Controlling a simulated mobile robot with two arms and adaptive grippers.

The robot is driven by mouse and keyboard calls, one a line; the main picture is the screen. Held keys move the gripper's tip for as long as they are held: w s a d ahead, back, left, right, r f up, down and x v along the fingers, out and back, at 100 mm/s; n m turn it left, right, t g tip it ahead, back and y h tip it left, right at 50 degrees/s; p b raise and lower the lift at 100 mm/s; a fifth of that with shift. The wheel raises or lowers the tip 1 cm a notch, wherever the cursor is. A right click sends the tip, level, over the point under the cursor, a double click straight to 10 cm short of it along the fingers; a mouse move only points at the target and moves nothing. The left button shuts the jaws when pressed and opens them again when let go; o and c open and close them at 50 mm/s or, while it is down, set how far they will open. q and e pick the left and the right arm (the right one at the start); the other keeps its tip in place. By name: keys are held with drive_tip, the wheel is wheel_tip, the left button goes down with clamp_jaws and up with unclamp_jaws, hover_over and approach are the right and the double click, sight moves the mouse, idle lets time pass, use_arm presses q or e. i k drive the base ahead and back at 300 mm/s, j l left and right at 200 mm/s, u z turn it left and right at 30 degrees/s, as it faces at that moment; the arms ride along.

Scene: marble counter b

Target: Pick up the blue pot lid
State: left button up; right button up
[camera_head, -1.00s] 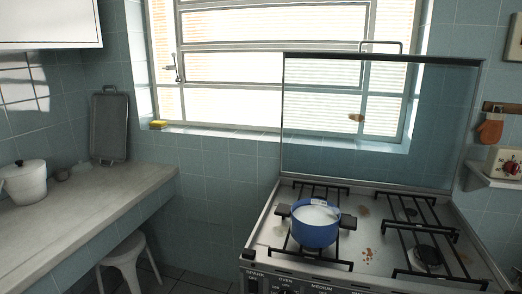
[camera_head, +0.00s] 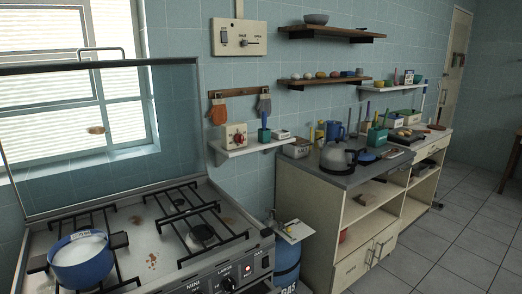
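A blue pot (camera_head: 84,268) with dark side handles stands open on the stove at the lower left, with something whitish inside. A flat blue round piece (camera_head: 367,157), which looks like the pot lid, lies on the dark counter top at the right, just right of the grey kettle (camera_head: 341,157). It is small in the view and partly crowded by things around it. Neither of my grippers shows in the view.
The stove (camera_head: 145,243) has a raised glass cover (camera_head: 120,135). The cabinet counter (camera_head: 336,178) holds a blue mug (camera_head: 335,130), a green container (camera_head: 377,137) and several small items. A blue gas cylinder (camera_head: 288,262) stands between stove and cabinet. The tiled floor (camera_head: 465,235) at right is open.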

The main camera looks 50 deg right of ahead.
sight(364, 155)
drive_tip(key=z, duration=2.4)
drive_tip(key=i+l+u, duration=0.15)
drive_tip(key=i+l, duration=0.45)
drive_tip(key=i, duration=0.1)
